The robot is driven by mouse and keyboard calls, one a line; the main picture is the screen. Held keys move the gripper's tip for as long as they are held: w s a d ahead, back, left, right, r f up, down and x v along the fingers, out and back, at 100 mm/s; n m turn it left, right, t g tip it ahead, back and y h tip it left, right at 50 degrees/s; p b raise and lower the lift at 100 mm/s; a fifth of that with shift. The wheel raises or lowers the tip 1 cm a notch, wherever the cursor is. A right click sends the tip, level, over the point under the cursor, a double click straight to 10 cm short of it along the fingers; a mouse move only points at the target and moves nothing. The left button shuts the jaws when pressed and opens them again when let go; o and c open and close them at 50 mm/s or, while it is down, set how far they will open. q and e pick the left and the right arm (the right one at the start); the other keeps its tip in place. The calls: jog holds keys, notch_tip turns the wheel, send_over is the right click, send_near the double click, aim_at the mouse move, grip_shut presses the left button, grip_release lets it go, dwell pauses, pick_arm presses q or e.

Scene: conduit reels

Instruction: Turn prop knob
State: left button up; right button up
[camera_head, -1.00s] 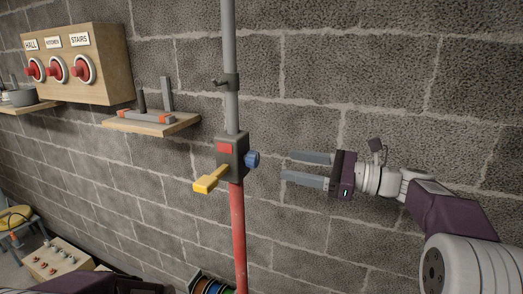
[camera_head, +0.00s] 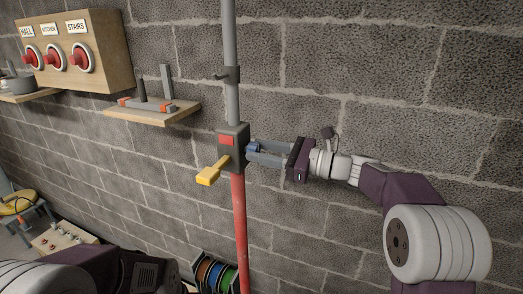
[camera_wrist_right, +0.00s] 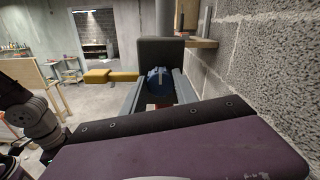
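The blue prop knob (camera_head: 252,150) sits on the right side of a dark grey box (camera_head: 237,163) with a red patch, on an upright pole. A yellow lever (camera_head: 211,173) sticks out from the box's front. My right gripper (camera_head: 262,153) has its two fingers on either side of the knob. In the right wrist view, the knob (camera_wrist_right: 160,84) fills the space between the fingertips, with the box behind it; the fingers appear shut on it and partly hide it. Part of my left arm shows at the lower left; its gripper is not seen.
The pole (camera_head: 240,225) is red below the box and grey above. A wooden shelf (camera_head: 180,117) with tools is on the block wall to the left, near a wooden box (camera_head: 108,75) with red buttons. Cable reels (camera_head: 213,272) stand low beside the pole. The wall to the right is bare.

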grip_shut()
jog(key=shift+f+b, duration=0.1)
jog(key=shift+b, duration=0.5)
jog(key=shift+f+n+b, duration=0.2)
jog(key=shift+n+b, duration=4.45)
jog(key=shift+n, duration=2.7)
jog(key=shift+f+n+b, duration=0.2)
jog(key=shift+n+b, duration=4.4)
jog(key=shift+n, duration=2.75)
jog(key=o, duration=0.9)
grip_release()
jog(key=shift+c, duration=0.2)
jog(key=shift+r, duration=0.1)
